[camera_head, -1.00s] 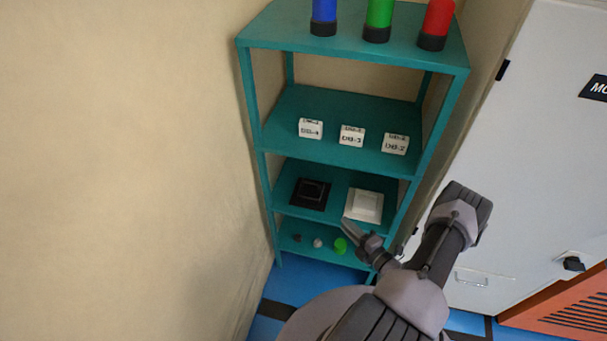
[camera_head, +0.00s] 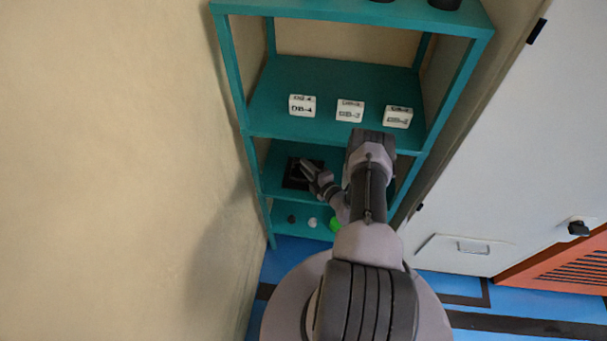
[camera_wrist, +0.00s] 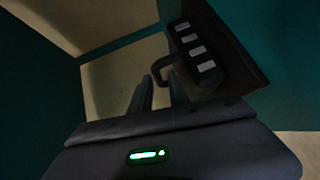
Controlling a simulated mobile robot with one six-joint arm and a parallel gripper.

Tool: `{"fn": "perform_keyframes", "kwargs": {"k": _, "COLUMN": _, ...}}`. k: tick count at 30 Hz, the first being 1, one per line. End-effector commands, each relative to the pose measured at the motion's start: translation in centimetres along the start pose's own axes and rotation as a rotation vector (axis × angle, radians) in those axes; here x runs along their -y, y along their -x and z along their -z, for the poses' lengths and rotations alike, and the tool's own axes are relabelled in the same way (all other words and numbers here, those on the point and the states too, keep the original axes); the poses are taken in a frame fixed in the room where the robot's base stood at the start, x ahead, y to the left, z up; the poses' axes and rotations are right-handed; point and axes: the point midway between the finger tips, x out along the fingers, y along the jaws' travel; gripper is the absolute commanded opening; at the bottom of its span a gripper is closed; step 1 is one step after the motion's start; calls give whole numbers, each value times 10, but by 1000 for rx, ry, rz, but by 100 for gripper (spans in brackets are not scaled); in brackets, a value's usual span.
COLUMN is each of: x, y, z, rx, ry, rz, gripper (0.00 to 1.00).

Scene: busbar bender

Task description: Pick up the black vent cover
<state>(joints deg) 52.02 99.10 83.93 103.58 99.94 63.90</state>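The black vent cover (camera_head: 292,178) is a dark square plate lying on the left part of the teal rack's second-lowest shelf. In the head view my gripper (camera_head: 308,168) is over its right part and hides some of it. In the wrist view the cover (camera_wrist: 215,55) is a dark block with several pale slots and a bent, handle-like part, at the upper right. My gripper (camera_wrist: 158,85) shows two dark fingers with a gap between them, so it is open. The fingertips are close to the bent part; whether they touch it I cannot tell.
The teal rack (camera_head: 300,134) has a shelf of white labelled blocks (camera_head: 350,110) above the cover. Small balls, one green (camera_head: 336,225), sit on the shelf below. A tan wall (camera_head: 110,170) stands close on the left, a grey cabinet (camera_head: 510,170) on the right.

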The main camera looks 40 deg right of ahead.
Motion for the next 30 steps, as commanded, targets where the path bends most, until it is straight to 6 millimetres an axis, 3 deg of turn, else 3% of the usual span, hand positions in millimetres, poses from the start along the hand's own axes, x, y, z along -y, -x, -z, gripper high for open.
{"fn": "perform_keyframes", "kwargs": {"k": 8, "x": -1, "y": -9, "z": 0, "rx": 0, "ry": 0, "rz": 0, "gripper": 22}}
{"fn": "perform_keyframes", "kwargs": {"k": 11, "x": -1, "y": -8, "z": 0, "rx": 0, "ry": 0, "rz": 0, "gripper": 2}}
{"fn": "perform_keyframes", "kwargs": {"k": 12, "x": -1, "y": -8, "z": 0, "rx": 0, "ry": 0, "rz": 0, "gripper": 0}}
{"fn": "perform_keyframes", "kwargs": {"k": 30, "x": -1, "y": -8, "z": 0, "rx": 0, "ry": 1, "rz": 0, "gripper": 0}}
